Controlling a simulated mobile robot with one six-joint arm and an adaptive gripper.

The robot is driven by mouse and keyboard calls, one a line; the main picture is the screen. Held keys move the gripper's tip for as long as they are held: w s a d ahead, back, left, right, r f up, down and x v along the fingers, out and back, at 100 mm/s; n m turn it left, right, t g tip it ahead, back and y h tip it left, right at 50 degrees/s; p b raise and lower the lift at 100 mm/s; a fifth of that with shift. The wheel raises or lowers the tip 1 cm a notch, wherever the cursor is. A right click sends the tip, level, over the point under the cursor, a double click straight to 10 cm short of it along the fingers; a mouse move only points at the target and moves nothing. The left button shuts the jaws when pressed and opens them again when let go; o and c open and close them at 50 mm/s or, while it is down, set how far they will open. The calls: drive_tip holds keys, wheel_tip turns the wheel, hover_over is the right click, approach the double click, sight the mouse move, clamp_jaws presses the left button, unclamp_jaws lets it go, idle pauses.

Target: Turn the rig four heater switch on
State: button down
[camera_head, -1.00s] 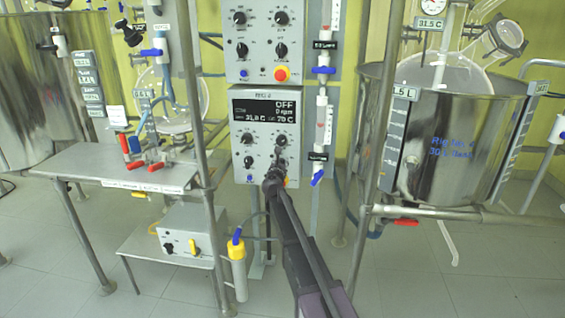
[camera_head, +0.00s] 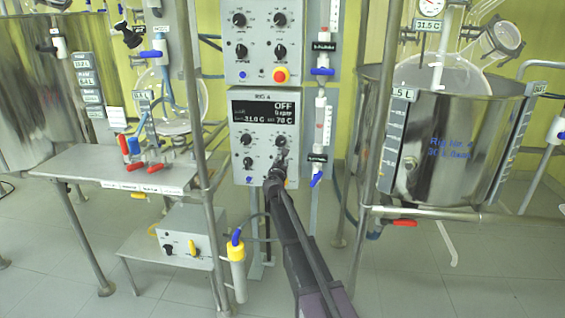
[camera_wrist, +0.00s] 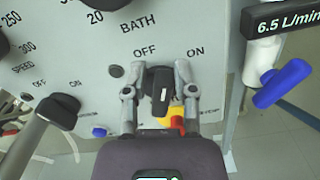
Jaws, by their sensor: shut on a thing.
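The rig four control box (camera_head: 262,118) stands in the middle of the head view, its display (camera_head: 265,111) reading OFF, 31.0 C and 70 C. In the wrist view its panel (camera_wrist: 112,45) carries a black switch knob (camera_wrist: 160,92) below the labels BATH, OFF and ON. The knob stands near upright, its white line between the two labels, closer to OFF. My gripper (camera_wrist: 158,98) has a finger on each side of the knob and is shut on it. In the head view my gripper (camera_head: 280,160) covers the panel's lower right.
A red and yellow stop button (camera_wrist: 176,118) sits just below the fingers. A blue valve handle (camera_wrist: 283,83) and flow tube are at the right. A steel vessel (camera_head: 440,150) stands farther right.

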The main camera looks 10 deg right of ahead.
drive_tip(key=m, duration=0.3)
drive_tip(key=d+m, duration=0.1)
drive_tip(key=m, duration=0.1)
drive_tip(key=shift+s+f+m, duration=0.3)
drive_tip(key=shift+s+f, duration=0.05)
drive_tip(key=shift+f, duration=0.05)
drive_tip(key=m, duration=0.3)
drive_tip(key=shift+f+b, duration=0.15)
drive_tip(key=shift+b, duration=0.25)
drive_tip(key=shift+m, duration=0.3)
drive_tip(key=shift+w, duration=0.1)
drive_tip(key=shift+w+a, duration=0.1)
drive_tip(key=c, duration=0.6)
unclamp_jaws()
drive_tip(key=shift+w+f, duration=0.15)
drive_tip(key=shift+f, duration=0.05)
